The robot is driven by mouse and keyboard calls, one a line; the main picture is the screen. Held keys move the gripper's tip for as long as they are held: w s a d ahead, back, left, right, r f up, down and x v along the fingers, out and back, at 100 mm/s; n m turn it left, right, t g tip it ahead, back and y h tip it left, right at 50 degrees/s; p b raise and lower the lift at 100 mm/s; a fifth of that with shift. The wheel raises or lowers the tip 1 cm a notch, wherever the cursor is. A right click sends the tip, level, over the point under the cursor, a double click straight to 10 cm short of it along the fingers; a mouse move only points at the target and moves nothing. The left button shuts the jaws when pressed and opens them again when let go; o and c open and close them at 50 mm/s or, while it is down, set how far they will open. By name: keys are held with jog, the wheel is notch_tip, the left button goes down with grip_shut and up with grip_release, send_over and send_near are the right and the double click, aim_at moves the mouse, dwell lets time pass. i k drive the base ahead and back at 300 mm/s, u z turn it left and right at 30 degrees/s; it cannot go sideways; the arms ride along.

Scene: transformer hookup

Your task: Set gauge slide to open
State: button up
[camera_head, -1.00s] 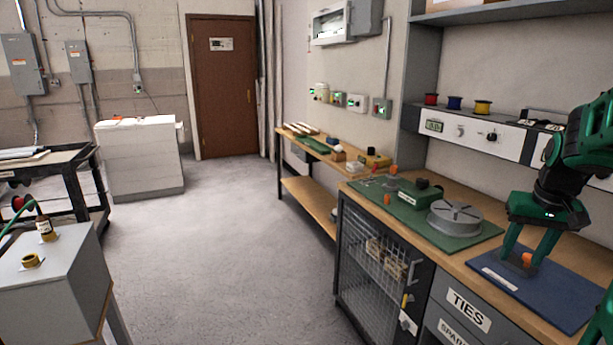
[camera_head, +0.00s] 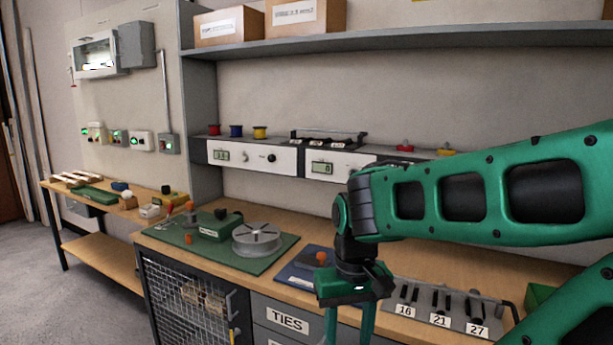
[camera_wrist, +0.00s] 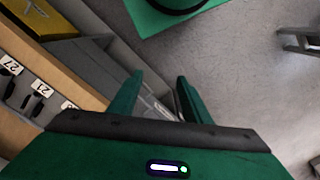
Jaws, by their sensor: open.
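A blue board (camera_head: 292,274) lies on the workbench, partly hidden by my arm. A small orange knob (camera_head: 321,257) stands on it with grey parts around it. I cannot tell for sure which part is the gauge slide or how it is set. My gripper (camera_head: 348,332) points down to the right of the blue board, near the bench's front edge. Its fingers are apart. The wrist view shows my gripper (camera_wrist: 160,80) empty, with floor and drawer fronts beyond the fingers.
A green board (camera_head: 268,262) with a round grey fixture (camera_head: 257,238) lies left of the blue board. A grey rack marked 16, 21 and 27 (camera_head: 450,311) lies to the right. A panel with displays (camera_head: 255,155) runs along the back.

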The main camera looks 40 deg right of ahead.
aim_at(312, 262)
jog(key=z, duration=1.1)
